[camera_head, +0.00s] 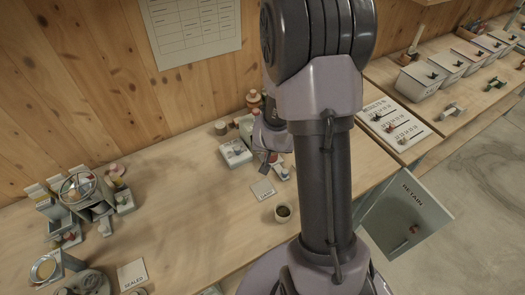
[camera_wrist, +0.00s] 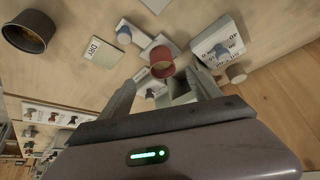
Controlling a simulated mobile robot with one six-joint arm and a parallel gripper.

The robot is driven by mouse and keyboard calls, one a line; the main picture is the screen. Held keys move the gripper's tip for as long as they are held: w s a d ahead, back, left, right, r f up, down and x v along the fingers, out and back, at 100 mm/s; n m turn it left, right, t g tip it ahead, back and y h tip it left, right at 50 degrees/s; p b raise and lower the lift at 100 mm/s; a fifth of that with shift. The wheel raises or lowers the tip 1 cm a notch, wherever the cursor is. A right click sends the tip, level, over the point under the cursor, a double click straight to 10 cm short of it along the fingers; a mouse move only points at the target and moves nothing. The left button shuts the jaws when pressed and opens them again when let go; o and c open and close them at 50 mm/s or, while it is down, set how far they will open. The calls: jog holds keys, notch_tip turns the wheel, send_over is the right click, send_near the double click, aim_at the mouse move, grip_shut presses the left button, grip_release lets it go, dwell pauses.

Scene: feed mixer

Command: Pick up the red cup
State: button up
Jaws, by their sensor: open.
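I cannot tell how far the cup is from the fingertips. In the head view my arm covers much of that part of the bench, and I cannot make out the red cup clearly there.
A dark cup (camera_wrist: 29,32) and a "DRY" card (camera_wrist: 104,49) lie left of the red cup. A white labelled box (camera_wrist: 217,42) and a small round-topped jar (camera_wrist: 236,73) are close on its right. In the head view, the bench's middle (camera_head: 185,215) is clear.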

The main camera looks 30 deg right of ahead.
jog(key=b+x, duration=0.1)
jog(key=x, duration=0.4)
jog(key=b+x, duration=0.2)
jog(key=x, duration=0.3)
jog(key=shift+w+r, duration=0.1)
jog(key=shift+w, duration=0.15)
jog(key=shift+a+r, duration=0.1)
jog(key=c, duration=1.4)
